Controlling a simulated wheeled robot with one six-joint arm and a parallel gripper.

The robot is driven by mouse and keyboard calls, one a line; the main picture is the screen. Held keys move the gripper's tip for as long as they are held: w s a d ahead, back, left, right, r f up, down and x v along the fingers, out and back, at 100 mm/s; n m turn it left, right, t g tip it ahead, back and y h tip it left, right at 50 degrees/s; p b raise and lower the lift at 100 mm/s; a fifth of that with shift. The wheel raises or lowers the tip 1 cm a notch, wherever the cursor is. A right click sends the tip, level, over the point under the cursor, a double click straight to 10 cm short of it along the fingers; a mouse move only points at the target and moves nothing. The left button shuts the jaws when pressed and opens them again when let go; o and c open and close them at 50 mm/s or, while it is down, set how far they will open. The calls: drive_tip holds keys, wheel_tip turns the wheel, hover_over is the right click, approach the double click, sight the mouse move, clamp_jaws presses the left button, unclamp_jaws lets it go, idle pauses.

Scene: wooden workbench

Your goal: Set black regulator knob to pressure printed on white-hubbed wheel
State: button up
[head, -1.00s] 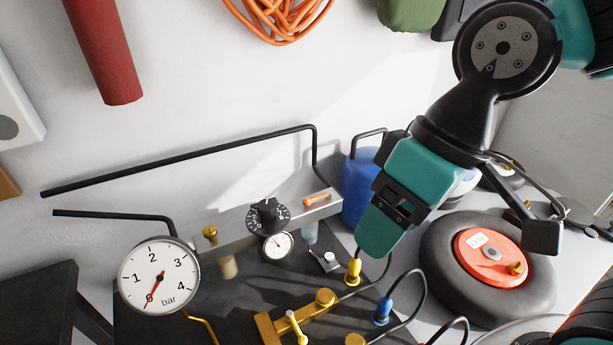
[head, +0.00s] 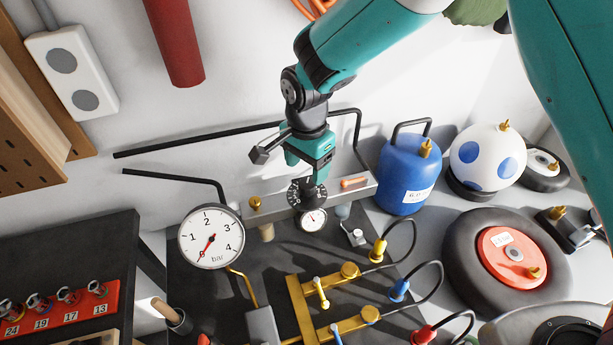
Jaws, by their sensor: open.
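The black regulator knob (head: 298,194) with white scale marks sits on the grey manifold bar in the head view. My gripper (head: 313,178) is open and points down right at the knob, partly covering it. Whether its fingers touch the knob I cannot tell. Just below the knob is a small white gauge (head: 313,219). A large round bar gauge (head: 211,236) stands to the left, its red needle pointing to the lower left, below 1. The white-hubbed wheel (head: 543,167) lies at the far right beside the white ball; its print is too small to read.
A red-hubbed wheel (head: 508,253) with a label lies at right. A blue tank (head: 408,172) and a blue-spotted white ball (head: 487,157) stand behind. Yellow valves (head: 321,291) and colored hose fittings fill the bench front. An orange-handled lever (head: 354,182) is close right of the knob.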

sight(307, 183)
drive_tip(key=shift+f+p, duration=0.85)
drive_tip(key=shift+f, duration=1.75)
drive_tip(key=c, duration=0.9)
